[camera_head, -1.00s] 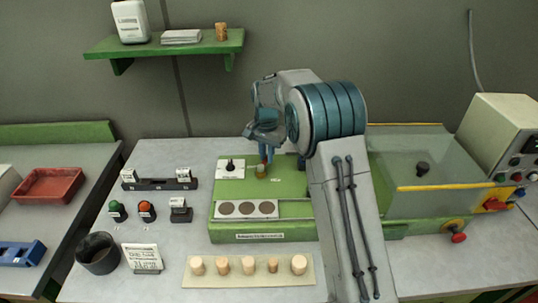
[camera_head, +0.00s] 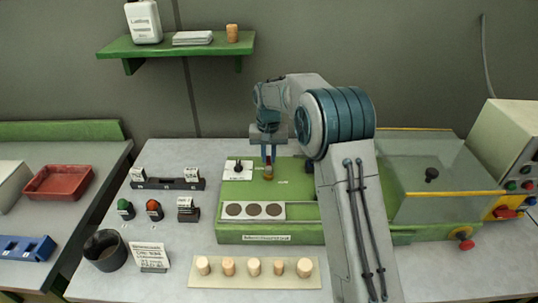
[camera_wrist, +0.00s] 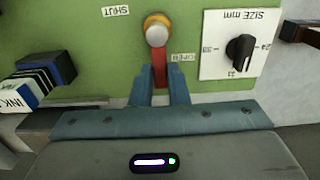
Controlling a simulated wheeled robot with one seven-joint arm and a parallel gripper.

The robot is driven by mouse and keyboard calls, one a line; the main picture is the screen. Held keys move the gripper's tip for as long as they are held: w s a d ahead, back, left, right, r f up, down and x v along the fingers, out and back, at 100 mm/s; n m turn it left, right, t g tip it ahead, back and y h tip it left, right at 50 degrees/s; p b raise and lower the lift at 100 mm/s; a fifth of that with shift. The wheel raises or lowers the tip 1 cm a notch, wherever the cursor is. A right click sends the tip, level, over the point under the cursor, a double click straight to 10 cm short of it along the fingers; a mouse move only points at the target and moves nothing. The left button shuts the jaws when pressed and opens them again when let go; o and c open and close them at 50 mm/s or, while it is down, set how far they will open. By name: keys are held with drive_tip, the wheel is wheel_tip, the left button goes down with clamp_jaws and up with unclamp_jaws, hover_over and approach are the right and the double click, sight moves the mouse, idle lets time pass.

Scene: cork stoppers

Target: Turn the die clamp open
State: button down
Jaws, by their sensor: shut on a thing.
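The die clamp in the wrist view has a round silver knob (camera_wrist: 157,34) on an orange base and a red lever (camera_wrist: 161,72) that points down the picture, towards my gripper. The SHUT label (camera_wrist: 116,11) is up and left of the knob, and the OPEN label (camera_wrist: 182,57) is just right of the lever. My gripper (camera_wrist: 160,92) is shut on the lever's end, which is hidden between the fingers. In the head view the clamp (camera_head: 268,175) is small on the green machine bed (camera_head: 302,182), with my gripper (camera_head: 269,160) right behind it.
A white size dial plate (camera_wrist: 242,45) with a black knob is beside the clamp. Dark ink blocks (camera_wrist: 40,78) stand on its other side. A clear guard box (camera_head: 440,172) is on the right, and a strip of corks (camera_head: 240,283) lies in front.

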sight(268, 159)
idle(0.3)
drive_tip(key=c, duration=1.4)
unclamp_jaws()
drive_tip(key=shift+r, duration=0.1)
wheel_tip(268, 159, up, 14)
drive_tip(key=b, duration=0.1)
drive_tip(key=shift+a, duration=0.1)
